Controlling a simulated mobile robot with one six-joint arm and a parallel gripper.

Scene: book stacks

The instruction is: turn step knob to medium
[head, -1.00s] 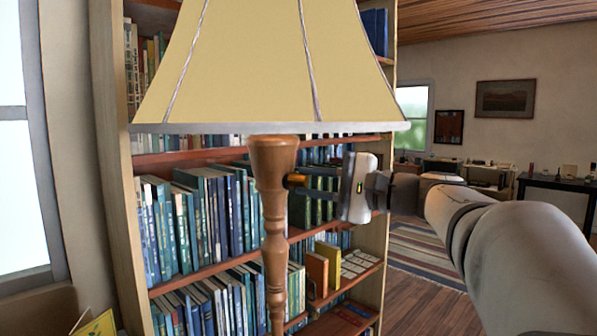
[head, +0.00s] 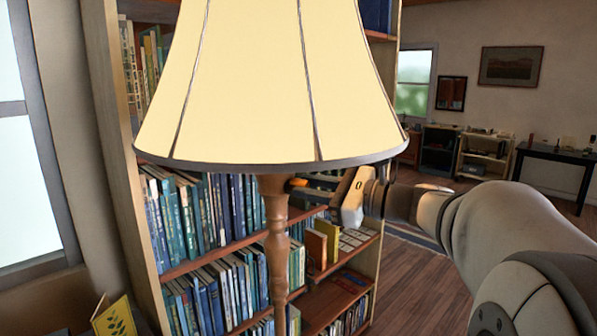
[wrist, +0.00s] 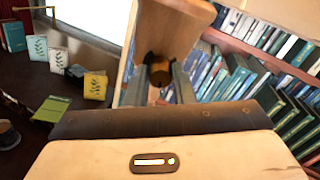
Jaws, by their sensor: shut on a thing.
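A floor lamp has a pale yellow shade (head: 265,90) and a turned wooden post (head: 275,240). A small orange-brown step knob (head: 295,182) sticks out from the right side of the post, just under the shade. My gripper (head: 303,184) reaches it from the right and is shut on the knob, its body tilted. In the wrist view the knob (wrist: 160,73) sits between the two grey fingers (wrist: 160,88), against the wooden post (wrist: 165,35). The fingers partly hide the knob, and I cannot read its setting. The shade glows brightly.
A bookshelf (head: 110,150) full of books stands close behind the lamp. A yellow booklet (head: 115,318) is at the lower left, near the window (head: 25,170). Open wood floor (head: 435,275) and a dark table (head: 560,153) lie to the right.

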